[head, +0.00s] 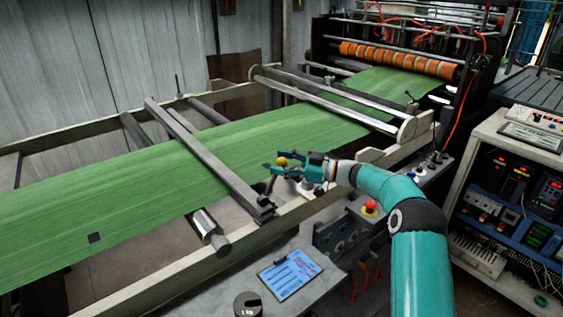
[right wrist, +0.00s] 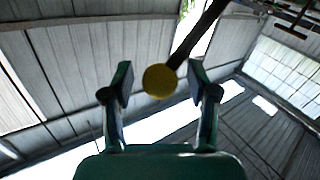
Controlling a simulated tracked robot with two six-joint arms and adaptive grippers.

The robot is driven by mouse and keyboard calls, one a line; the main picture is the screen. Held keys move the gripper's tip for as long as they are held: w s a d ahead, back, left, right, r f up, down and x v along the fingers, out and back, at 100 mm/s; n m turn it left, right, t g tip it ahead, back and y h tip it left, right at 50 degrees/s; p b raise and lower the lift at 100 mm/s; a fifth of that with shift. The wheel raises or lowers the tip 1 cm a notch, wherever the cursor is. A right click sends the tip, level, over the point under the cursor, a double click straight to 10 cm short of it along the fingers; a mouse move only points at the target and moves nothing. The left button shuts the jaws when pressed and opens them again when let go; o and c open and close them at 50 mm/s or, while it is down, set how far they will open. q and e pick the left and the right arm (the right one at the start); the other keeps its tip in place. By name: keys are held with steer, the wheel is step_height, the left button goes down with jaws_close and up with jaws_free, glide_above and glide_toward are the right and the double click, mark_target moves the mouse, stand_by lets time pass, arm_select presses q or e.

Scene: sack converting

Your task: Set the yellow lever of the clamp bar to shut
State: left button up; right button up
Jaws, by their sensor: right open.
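The clamp bar (head: 205,155) is a long grey bar lying across the green web (head: 110,185). Its yellow lever knob (head: 282,161) shows near the bar's front end, above the machine's front rail. The right wrist view shows the round yellow knob (right wrist: 160,81) with a dark rod (right wrist: 198,38) running up and to the right from it. My right gripper (head: 275,162) is open at the knob; in the right wrist view its fingers (right wrist: 157,83) stand on both sides of the knob, with gaps visible. The lower part of the lever is hard to make out. My left gripper is not in view.
A red emergency button (head: 370,208) stands on the control panel near my right arm. A tablet-like blue card (head: 290,273) and a dark round object (head: 247,304) lie on the front table. A cabinet with instruments (head: 520,190) stands at the right.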

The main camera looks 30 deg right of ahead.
steer(key=shift+c, duration=0.3)
jaws_close()
steer(key=shift+a, duration=0.1)
